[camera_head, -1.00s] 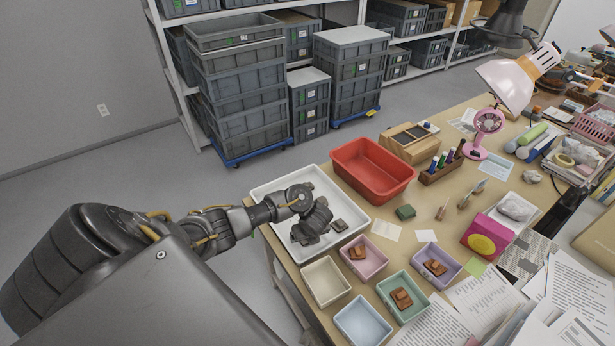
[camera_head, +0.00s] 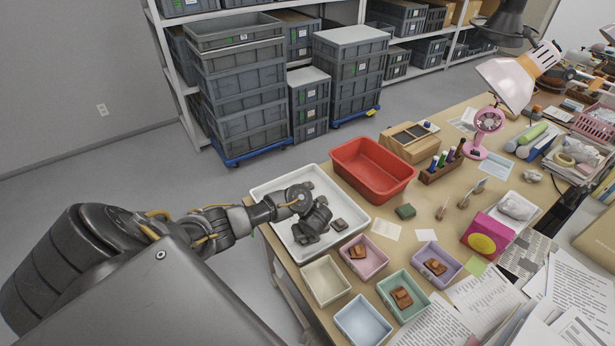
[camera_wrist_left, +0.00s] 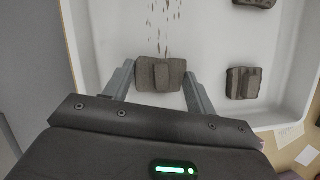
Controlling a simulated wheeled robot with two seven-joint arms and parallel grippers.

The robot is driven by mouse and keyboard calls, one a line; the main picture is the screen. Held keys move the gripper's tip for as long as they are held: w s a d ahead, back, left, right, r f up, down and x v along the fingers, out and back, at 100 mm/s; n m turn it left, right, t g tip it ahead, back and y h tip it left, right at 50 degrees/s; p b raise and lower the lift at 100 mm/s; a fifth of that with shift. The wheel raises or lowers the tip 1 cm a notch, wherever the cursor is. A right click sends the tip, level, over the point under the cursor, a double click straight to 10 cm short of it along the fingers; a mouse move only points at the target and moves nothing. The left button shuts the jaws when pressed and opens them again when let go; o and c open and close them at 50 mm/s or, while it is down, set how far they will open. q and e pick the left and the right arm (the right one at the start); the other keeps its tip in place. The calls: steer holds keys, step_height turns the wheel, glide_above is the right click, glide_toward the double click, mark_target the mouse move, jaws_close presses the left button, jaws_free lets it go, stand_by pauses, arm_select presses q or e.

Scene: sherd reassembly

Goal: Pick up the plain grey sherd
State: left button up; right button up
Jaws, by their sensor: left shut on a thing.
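The plain grey sherd (camera_wrist_left: 160,74) is between the fingertips of my left gripper (camera_wrist_left: 160,80) in the left wrist view, and the fingers are shut on it. It looks grey-brown, with a raised strip down its middle. It is over the white tray (camera_wrist_left: 112,22); I cannot tell whether it is clear of the tray floor. In the head view my left gripper (camera_head: 308,232) is inside the white tray (camera_head: 262,196), and the hand hides the held sherd. My right gripper is not in view.
Another sherd, with darker stripes, (camera_wrist_left: 242,83) lies in the tray to the right, also seen in the head view (camera_head: 338,225). A further sherd (camera_wrist_left: 254,2) is at the tray's far side. A red bin (camera_head: 372,170) and small coloured trays, some holding brown sherds, stand nearby.

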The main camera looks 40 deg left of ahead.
arm_select(q)
step_height(320, 180, up, 3)
steer(key=shift+f+p, duration=0.1)
steer(key=shift+p, duration=0.7)
steer(key=s+d+r+p, duration=0.2)
steer(key=s+r, duration=0.1)
steer(key=s, duration=0.1)
steer(key=s+d+r+p, duration=0.2)
steer(key=s+r+p, duration=0.1)
steer(key=s, duration=0.1)
steer(key=s+d+r+p, duration=0.2)
steer(key=s+r+p, duration=0.1)
steer(key=s+r, duration=0.1)
steer(key=shift+s+d, duration=0.2)
steer(key=shift+d, duration=0.05)
steer(key=shift+a, duration=0.1)
